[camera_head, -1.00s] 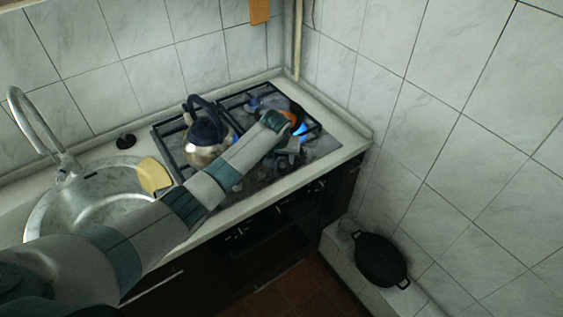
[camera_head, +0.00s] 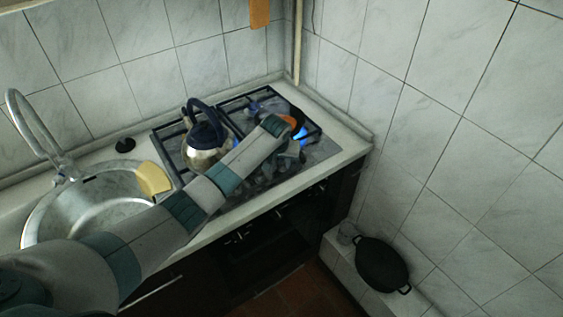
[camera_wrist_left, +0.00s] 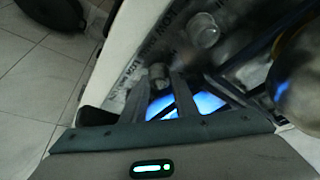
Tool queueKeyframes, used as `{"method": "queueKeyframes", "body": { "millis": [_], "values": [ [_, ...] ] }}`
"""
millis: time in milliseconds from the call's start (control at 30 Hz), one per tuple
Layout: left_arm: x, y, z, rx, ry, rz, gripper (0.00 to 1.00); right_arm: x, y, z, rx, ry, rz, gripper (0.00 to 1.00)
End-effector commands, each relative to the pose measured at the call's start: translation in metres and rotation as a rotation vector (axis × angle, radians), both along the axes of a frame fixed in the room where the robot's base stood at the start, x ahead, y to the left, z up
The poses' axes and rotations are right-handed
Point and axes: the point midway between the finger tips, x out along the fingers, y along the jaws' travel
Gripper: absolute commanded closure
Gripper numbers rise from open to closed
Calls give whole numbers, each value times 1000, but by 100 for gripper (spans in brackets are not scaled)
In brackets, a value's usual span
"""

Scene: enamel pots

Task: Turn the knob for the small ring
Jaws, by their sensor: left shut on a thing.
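My left gripper (camera_wrist_left: 160,98) is low over the hob in the wrist view, its two fingers on either side of a small metallic knob (camera_wrist_left: 158,76). The fingers are shut on this knob. In the head view my left gripper (camera_head: 290,157) is at the right front of the hob, partly hidden by my wrist, and the knob cannot be made out. The gas hob (camera_head: 325,150) has a blue flame (camera_head: 302,132) burning at its right side. A blue glow (camera_wrist_left: 190,104) shows behind the fingers in the wrist view. My right gripper is not in view.
A steel kettle (camera_head: 203,158) with a dark blue handle stands on the hob's left part, close to my forearm. A sink (camera_head: 45,215) with a yellow sponge (camera_head: 153,178) is at the left. A black pan (camera_head: 382,264) lies on the low ledge at the right.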

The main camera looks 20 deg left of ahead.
Motion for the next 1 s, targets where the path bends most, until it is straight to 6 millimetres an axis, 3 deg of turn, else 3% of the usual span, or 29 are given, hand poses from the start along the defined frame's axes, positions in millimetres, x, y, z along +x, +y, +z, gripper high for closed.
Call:
{"method": "queueKeyframes", "body": {
  "millis": [267,600,1000],
  "values": [
    [0,2,1,0,0,-84,96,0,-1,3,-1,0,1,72],
    [1,4,1,-1,-2,-334,96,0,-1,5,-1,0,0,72],
    [3,7,-3,1,-3,-712,96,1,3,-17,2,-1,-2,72]
  ]
}}
